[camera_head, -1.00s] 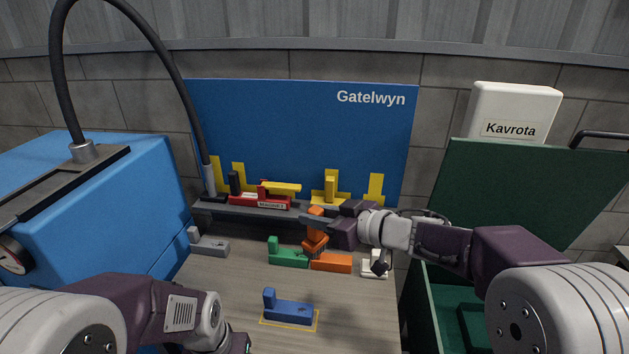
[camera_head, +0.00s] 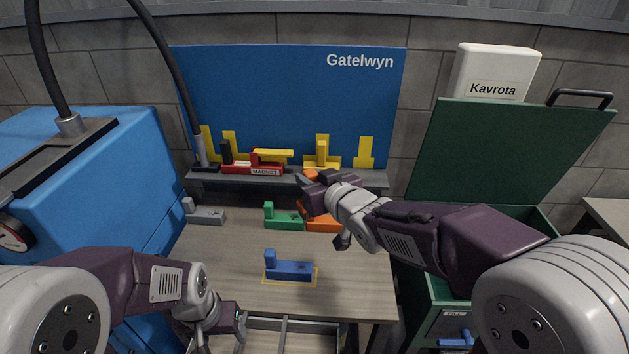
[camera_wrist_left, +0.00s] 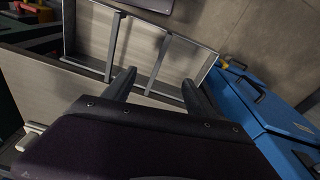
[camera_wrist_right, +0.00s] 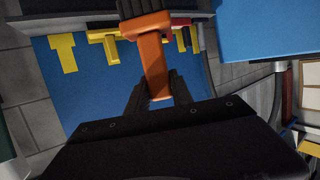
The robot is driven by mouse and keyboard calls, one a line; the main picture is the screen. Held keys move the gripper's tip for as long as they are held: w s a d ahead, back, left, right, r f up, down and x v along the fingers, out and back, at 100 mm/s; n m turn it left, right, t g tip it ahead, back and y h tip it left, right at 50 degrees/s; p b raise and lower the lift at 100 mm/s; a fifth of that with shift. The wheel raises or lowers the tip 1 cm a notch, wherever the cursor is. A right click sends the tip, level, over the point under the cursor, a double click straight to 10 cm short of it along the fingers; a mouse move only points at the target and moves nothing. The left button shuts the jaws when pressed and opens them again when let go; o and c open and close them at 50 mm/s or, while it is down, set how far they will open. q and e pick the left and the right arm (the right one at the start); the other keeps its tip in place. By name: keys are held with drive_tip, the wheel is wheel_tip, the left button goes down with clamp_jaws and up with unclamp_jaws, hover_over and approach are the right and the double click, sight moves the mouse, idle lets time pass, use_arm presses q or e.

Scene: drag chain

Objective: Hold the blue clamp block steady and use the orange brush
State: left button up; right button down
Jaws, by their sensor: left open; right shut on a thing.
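The blue clamp block (camera_head: 290,269) sits upright inside a yellow outline on the bench, with no gripper touching it. My left gripper (camera_head: 238,322) is open and empty near the bench's front left, in front of the block. Its spread fingers show in the left wrist view (camera_wrist_left: 158,92). My right gripper (camera_head: 306,188) is shut on the orange brush (camera_wrist_right: 153,62), above the back of the bench. In the head view the brush is mostly hidden by the gripper. The brush's dark end shows at the top of the right wrist view.
Green (camera_head: 284,216) and orange (camera_head: 322,220) blocks stand behind the blue one, and a grey block (camera_head: 205,215) at left. A shelf with a red magnet block (camera_head: 255,168) runs along the back. An open tray (camera_head: 290,325) is at the front, a green lidded bin (camera_head: 500,160) right.

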use_arm(q)
drive_tip(key=s+m, duration=0.1)
drive_tip(key=m, duration=0.2)
wheel_tip(320, 180, up, 8)
drive_tip(key=m, duration=1.6)
hover_over(271, 263)
drive_tip(key=w+a, duration=0.1)
drive_tip(key=w, duration=0.1)
drive_tip(key=shift+a+f+g, duration=0.15)
drive_tip(key=shift+g, duration=0.15)
drive_tip(key=f, duration=0.1)
drive_tip(key=d+f, duration=0.1)
drive_tip(key=shift+s+f+m+g, duration=0.15)
drive_tip(key=shift+f+m+g, duration=0.15)
drive_tip(key=shift+f, duration=0.05)
drive_tip(key=shift+s+f, duration=0.1)
drive_tip(key=shift+f, duration=0.1)
wheel_tip(271, 263, down, 12)
drive_tip(key=shift+r, duration=0.25)
